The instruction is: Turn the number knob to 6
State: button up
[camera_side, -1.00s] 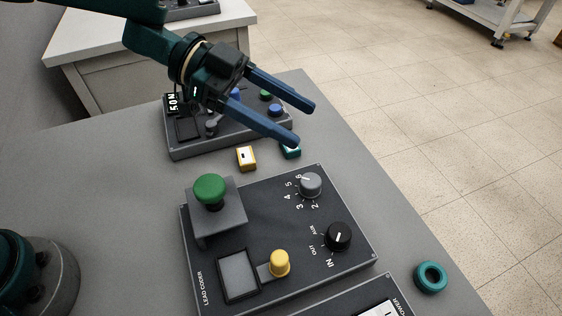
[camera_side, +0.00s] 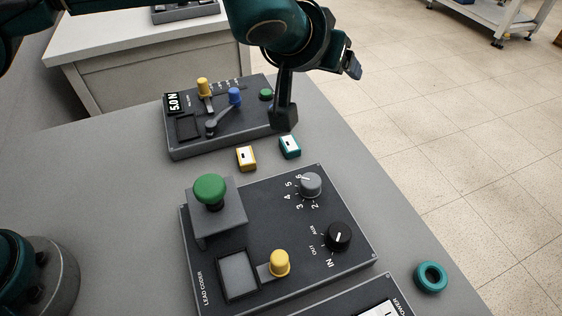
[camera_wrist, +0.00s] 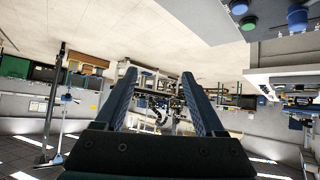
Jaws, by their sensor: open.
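The grey number knob (camera_side: 311,184) is on the upper right of the dark LEAD CODER panel (camera_side: 300,246). White numerals lie along its left and lower sides, and its white pointer mark is at the upper left, near the 6. My gripper (camera_wrist: 158,73) is open in the wrist view, with two blue fingers apart and nothing between them. In the side view my wrist is above and behind the knob, clear of it, with its fingers hard to make out. The knob is not visible in the wrist view.
The panel also holds a green button (camera_side: 210,188), a black knob (camera_side: 339,236) and a yellow knob (camera_side: 279,262). A second console (camera_side: 172,146) stands behind. Yellow (camera_side: 246,158) and teal (camera_side: 289,147) blocks lie between them. A teal ring (camera_side: 431,277) lies at right.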

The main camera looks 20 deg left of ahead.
jog(key=s+d+f+n+g+y, duration=0.1)
jog(key=s+d+f+g, duration=0.15)
jog(key=s+g, duration=0.7)
jog(key=t, duration=0.4)
send_over(310, 181)
jog(key=s, duration=0.3)
jog(key=f, duration=0.5)
jog(key=shift+w, duration=0.25)
jog(key=shift+x, duration=2.85)
jog(key=shift+s+a+f, duration=0.1)
jog(key=shift+s, duration=0.05)
grip_shut()
